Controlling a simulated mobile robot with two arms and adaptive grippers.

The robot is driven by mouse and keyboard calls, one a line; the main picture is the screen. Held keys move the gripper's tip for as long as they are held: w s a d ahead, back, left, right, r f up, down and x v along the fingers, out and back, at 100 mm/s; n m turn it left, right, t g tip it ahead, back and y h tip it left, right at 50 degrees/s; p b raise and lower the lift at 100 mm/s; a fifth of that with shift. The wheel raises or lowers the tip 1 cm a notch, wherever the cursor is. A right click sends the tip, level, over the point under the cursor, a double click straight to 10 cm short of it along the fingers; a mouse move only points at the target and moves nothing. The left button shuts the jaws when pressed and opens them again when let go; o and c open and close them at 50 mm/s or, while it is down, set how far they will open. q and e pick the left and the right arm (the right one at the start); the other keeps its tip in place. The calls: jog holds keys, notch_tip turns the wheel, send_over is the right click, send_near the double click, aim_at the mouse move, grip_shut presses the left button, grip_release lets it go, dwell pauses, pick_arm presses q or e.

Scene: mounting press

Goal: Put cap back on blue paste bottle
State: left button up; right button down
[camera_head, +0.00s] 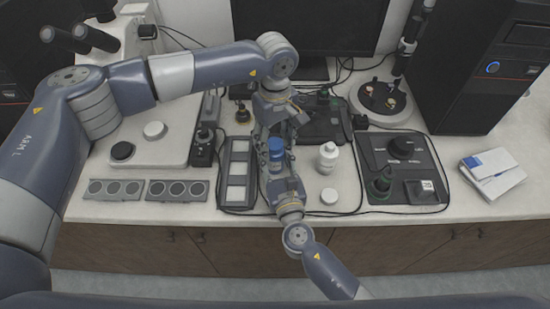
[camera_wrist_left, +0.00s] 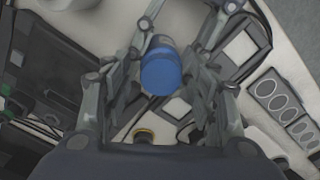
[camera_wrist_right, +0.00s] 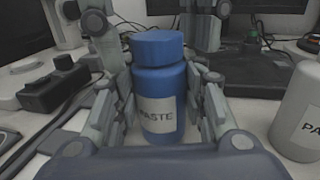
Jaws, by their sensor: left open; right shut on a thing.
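The blue paste bottle (camera_wrist_right: 160,112) stands upright in my right gripper (camera_head: 278,176), which is shut on its body with a finger on each side. The blue cap (camera_wrist_right: 158,48) sits on top of the bottle; no gap shows between them, but I cannot tell whether it is screwed tight. In the head view the cap (camera_head: 275,145) shows between the two grippers. My left gripper (camera_head: 274,128) is open above the bottle. In the left wrist view its fingers stand apart on either side of the cap (camera_wrist_left: 161,72).
A white paste bottle (camera_head: 328,157) stands right of the blue one, with a white round cap (camera_head: 329,195) on the bench in front. A tray with pale squares (camera_head: 238,172) lies left. A dark control panel (camera_head: 402,165) is at right, with white boxes (camera_head: 492,172) beyond.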

pick_arm(q)
jog(key=shift+r, duration=0.1)
jog(key=shift+r, duration=2.2)
jog(key=shift+c, duration=0.4)
jog(key=n, duration=0.3)
jog(key=r+n, duration=0.1)
jog(key=n, duration=0.2)
jog(key=shift+d, duration=0.1)
jog(key=n, duration=0.4)
jog(key=shift+r+n, duration=0.4)
jog(key=n, duration=0.4)
jog(key=shift+r+n, duration=0.3)
jog(key=shift+r, duration=0.1)
jog(key=n, duration=0.4)
jog(key=shift+r+n, duration=0.3)
jog(key=shift+r, duration=0.1)
